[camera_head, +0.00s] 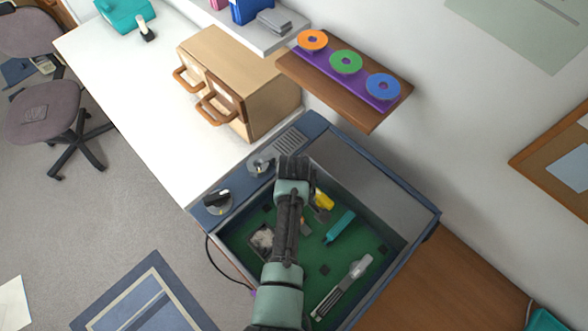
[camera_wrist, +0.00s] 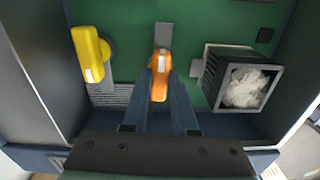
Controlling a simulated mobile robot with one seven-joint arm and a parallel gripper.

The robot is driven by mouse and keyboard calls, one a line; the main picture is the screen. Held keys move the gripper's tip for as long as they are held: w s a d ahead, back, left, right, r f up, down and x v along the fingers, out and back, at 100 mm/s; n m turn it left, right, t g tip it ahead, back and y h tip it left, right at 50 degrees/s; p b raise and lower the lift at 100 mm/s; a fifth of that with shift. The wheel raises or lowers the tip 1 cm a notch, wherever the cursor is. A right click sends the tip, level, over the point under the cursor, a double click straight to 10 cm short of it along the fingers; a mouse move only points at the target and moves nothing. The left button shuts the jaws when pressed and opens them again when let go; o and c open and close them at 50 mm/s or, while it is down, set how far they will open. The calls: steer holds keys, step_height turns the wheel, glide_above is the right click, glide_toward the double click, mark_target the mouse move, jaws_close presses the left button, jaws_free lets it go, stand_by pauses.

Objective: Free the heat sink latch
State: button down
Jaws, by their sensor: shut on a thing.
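In the wrist view my gripper (camera_wrist: 160,82) is shut on an orange lever (camera_wrist: 160,62) with a pale mark on it. The lever stands over a green board (camera_wrist: 133,60). A yellow lever (camera_wrist: 88,52) is to the left, beside a grey ribbed patch (camera_wrist: 108,95). A dark square frame with a whitish crumpled mass inside (camera_wrist: 246,88) is to the right. I cannot tell from its look which part is the heat sink latch. In the head view my arm hides the gripper; the yellow lever (camera_head: 323,200) shows just right of it.
The board lies in a blue-rimmed bay (camera_head: 425,212) with raised walls. It also holds a teal part (camera_head: 340,227) and a long grey lever (camera_head: 343,287). A shelf with coloured discs (camera_head: 346,61) overhangs behind.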

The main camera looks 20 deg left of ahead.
steer(key=shift+w+r+n, duration=0.1)
steer(key=shift+n, duration=0.3)
steer(key=c, duration=0.7)
jaws_free()
step_height(320, 180, up, 13)
steer(key=b, duration=0.1)
stand_by(0.6)
